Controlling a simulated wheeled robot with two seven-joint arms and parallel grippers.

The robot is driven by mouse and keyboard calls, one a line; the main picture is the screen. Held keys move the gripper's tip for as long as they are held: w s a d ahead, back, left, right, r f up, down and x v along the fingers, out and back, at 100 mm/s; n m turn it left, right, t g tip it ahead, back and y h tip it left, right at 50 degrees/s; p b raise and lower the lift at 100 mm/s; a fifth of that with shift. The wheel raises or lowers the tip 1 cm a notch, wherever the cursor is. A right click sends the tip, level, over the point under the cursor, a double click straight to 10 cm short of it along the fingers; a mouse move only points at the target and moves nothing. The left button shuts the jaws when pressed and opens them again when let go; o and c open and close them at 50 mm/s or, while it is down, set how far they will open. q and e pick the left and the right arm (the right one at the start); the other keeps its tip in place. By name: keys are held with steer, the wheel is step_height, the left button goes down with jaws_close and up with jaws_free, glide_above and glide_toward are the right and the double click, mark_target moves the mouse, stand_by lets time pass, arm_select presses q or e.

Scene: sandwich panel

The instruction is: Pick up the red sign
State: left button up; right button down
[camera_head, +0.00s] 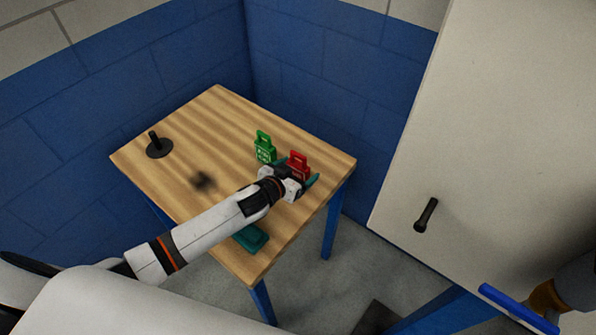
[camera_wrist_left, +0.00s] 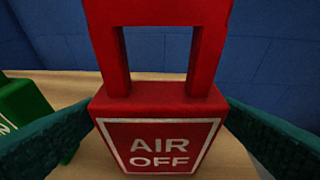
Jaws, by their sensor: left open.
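The red sign (camera_head: 299,162) stands upright on the wooden table (camera_head: 215,112), near its right side. In the left wrist view the red sign (camera_wrist_left: 158,105) fills the middle, with a handle loop on top and "AIR OFF" in white. My left gripper (camera_head: 297,178) is open at the red sign. Its two teal fingers (camera_wrist_left: 160,140) are on either side of the sign, and a gap shows on the left. The sign's lower part is hidden by the gripper in the head view. My right gripper is not clearly seen.
A green sign (camera_head: 264,147) stands just left of the red one; it also shows in the left wrist view (camera_wrist_left: 28,115). A black stand (camera_head: 159,147) and a teal object (camera_head: 250,237) are on the table. A pale panel with a black handle (camera_head: 426,215) is at right.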

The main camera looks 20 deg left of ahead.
mark_target(303, 167)
arm_select(q)
steer(key=shift+x, duration=1.55)
steer(key=c, duration=1.1)
